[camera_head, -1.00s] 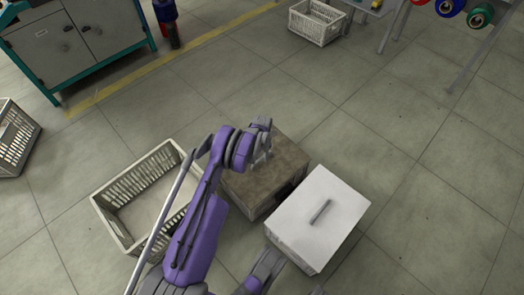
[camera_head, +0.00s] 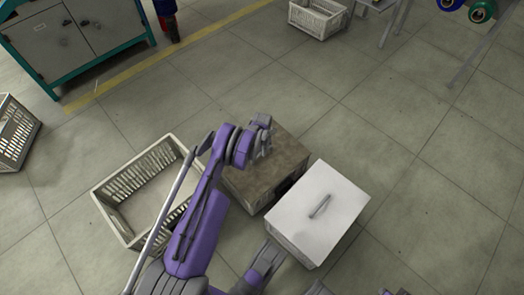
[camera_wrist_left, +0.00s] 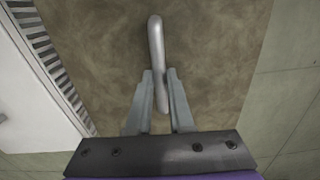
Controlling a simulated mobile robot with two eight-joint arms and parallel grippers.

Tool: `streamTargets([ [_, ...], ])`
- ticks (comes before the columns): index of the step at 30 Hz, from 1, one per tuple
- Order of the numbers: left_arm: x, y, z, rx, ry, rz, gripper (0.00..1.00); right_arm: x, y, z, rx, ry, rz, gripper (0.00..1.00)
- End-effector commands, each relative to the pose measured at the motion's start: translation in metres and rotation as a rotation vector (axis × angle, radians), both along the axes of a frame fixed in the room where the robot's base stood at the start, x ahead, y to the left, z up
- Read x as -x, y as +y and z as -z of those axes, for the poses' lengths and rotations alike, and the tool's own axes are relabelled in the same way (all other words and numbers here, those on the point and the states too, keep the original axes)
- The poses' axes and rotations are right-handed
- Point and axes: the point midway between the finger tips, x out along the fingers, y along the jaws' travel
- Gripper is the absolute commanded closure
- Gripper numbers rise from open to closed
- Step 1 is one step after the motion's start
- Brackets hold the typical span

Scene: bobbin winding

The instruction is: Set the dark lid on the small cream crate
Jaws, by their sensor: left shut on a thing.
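The dark lid (camera_head: 245,183) is brown and mottled and forms the top of a boxy shape in the middle of the head view. Its pale bar handle (camera_wrist_left: 155,40) shows in the left wrist view. My left gripper (camera_head: 262,155) is over the lid and shut on the handle; its two fingers lie on either side of the bar. A cream slatted crate (camera_head: 103,208) stands open just left of the lid, partly hidden by my left arm. I cannot tell whether the lid rests on something or hangs just above it. My right gripper is not clearly seen.
A closed white box (camera_head: 310,235) with a grey handle stands close to the lid's right. Other cream crates stand at the back (camera_head: 325,27) and left edge (camera_head: 8,150). A grey and teal cabinet (camera_head: 50,50) stands back left. The floor at right is clear.

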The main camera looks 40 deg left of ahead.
Motion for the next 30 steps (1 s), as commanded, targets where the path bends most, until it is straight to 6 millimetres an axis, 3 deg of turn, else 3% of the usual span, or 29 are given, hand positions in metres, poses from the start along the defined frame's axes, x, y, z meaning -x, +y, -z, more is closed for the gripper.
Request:
streamTargets([
  [10,0.000,0.000,-0.006,0.000,0.000,0.000,1.00,0.000,0.000,-0.002,0.000,0.000,0.000,1.00],
  [22,0.000,0.000,-0.049,0.000,0.000,0.000,1.00,0.003,0.000,-0.017,0.000,0.001,0.000,1.00],
  [30,0.000,0.000,-0.051,0.000,0.000,0.000,1.00,0.003,0.000,-0.016,0.000,0.001,0.000,1.00],
])
